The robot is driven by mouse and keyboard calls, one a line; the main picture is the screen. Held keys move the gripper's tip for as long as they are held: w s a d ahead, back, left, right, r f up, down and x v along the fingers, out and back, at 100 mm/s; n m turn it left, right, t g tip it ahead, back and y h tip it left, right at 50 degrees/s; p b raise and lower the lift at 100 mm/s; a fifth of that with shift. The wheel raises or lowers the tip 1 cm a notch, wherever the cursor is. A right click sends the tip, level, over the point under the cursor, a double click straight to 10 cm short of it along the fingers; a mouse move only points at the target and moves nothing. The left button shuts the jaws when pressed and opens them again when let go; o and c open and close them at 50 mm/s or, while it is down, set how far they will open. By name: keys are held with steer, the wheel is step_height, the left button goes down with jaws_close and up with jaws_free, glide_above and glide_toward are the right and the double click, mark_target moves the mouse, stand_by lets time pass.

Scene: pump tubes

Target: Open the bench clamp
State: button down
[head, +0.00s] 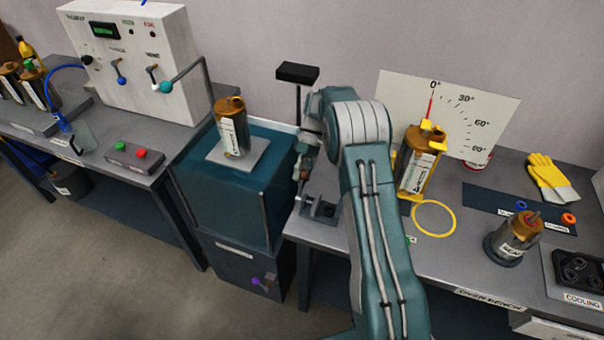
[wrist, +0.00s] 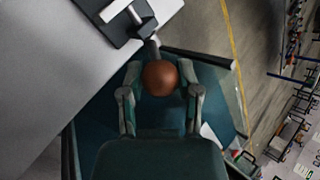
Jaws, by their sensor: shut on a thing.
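The bench clamp (head: 320,209) is a small grey metal device at the left front edge of the right bench. It also shows at the top of the wrist view (wrist: 125,18), on a dark base. Its lever ends in a reddish-brown ball knob (wrist: 160,77). My gripper (wrist: 160,84) is shut around this knob, one finger on each side. In the head view my gripper (head: 303,176) is beside the clamp, partly hidden by my own arm. The lever looks raised at the clamp's left side; its exact angle is hard to tell.
A teal cabinet (head: 190,185) with a copper-topped canister (head: 232,127) stands just left of the clamp. A canister in a yellow holder (head: 417,165) stands before an angle board (head: 470,105). A yellow ring (head: 434,203) marks the bench. Yellow gloves (head: 552,178) lie farther right.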

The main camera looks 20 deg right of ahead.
steer(key=shift+c, duration=1.5)
jaws_free()
steer(key=shift+w+f, duration=0.1)
steer(key=shift+f, duration=0.05)
steer(key=shift+d, duration=0.1)
steer(key=v, duration=0.7)
steer(key=shift+r, duration=0.25)
steer(key=shift+w, duration=0.15)
